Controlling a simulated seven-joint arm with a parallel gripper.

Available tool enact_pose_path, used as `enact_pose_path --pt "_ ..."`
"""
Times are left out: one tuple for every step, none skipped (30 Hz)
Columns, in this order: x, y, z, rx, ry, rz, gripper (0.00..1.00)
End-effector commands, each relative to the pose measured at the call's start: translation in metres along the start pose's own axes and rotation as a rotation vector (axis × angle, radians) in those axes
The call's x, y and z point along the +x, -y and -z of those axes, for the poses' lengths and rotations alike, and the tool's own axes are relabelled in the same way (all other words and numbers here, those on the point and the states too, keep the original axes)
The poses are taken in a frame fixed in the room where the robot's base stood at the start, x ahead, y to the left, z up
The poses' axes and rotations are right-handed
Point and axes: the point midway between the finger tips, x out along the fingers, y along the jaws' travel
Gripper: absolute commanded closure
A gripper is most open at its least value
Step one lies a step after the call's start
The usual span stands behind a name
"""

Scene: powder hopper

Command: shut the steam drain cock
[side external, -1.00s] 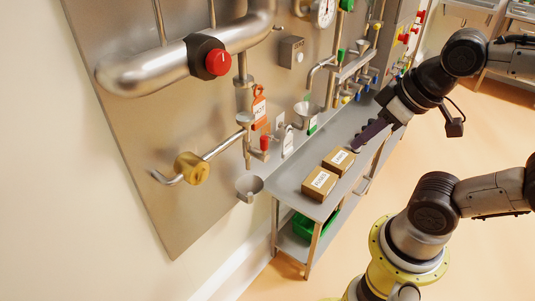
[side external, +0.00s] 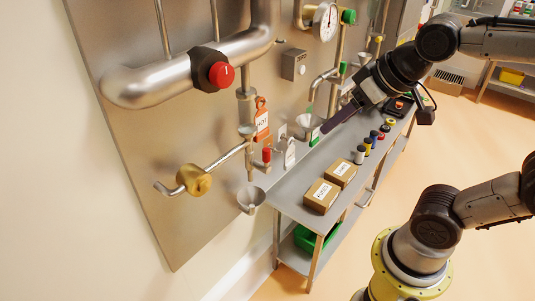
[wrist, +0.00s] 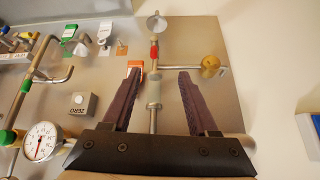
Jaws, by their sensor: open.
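A small red-handled cock (side external: 267,153), which looks like the steam drain cock, sits low on a vertical pipe on the steel panel, above a metal funnel (side external: 250,198). An orange HOT tag (side external: 262,120) hangs beside it. In the wrist view the red handle (wrist: 154,52) and the funnel (wrist: 157,22) lie beyond the fingertips, roughly between them. My gripper (side external: 324,127) has dark purple fingers and is to the right of the cock, apart from it. In the wrist view my gripper (wrist: 159,74) is open and empty. Whether the handle lies along or across its pipe is too small to tell.
A brass-coloured knob (side external: 194,180) is on a side pipe to the left. A large pipe with a red knob (side external: 221,74) runs above. A grey ZERO box (wrist: 82,103) and a gauge (wrist: 42,140) are nearby. Cartons (side external: 322,194) stand on the bench below.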

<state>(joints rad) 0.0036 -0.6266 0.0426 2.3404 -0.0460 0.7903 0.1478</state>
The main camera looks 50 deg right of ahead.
Motion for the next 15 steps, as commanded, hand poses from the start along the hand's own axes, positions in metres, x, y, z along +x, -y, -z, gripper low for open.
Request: enact_pose_path --pt "0.010 0.000 0.019 0.018 0.009 -0.010 0.41" --pt "0.016 0.000 0.029 0.027 0.012 -0.015 0.41" --pt "0.025 0.000 0.043 0.040 0.015 -0.022 0.41" --pt "0.034 0.001 0.052 0.048 0.023 -0.027 0.41" --pt "0.042 0.001 0.061 0.057 0.030 -0.033 0.41" --pt "0.055 0.000 0.072 0.065 0.041 -0.040 0.41" --pt "0.065 0.000 0.079 0.070 0.051 -0.045 0.41" --pt "0.074 0.000 0.085 0.075 0.062 -0.050 0.41" --pt "0.087 0.000 0.091 0.079 0.078 -0.056 0.41" --pt "0.097 -0.001 0.094 0.080 0.091 -0.061 0.41" --pt "0.105 -0.001 0.096 0.081 0.104 -0.065 0.41" --pt "0.116 -0.002 0.098 0.079 0.122 -0.070 0.41" --pt "0.122 -0.002 0.098 0.078 0.135 -0.073 0.41" --pt "0.128 -0.003 0.097 0.077 0.148 -0.076 0.41" --pt "0.135 -0.003 0.096 0.077 0.165 -0.079 0.41"
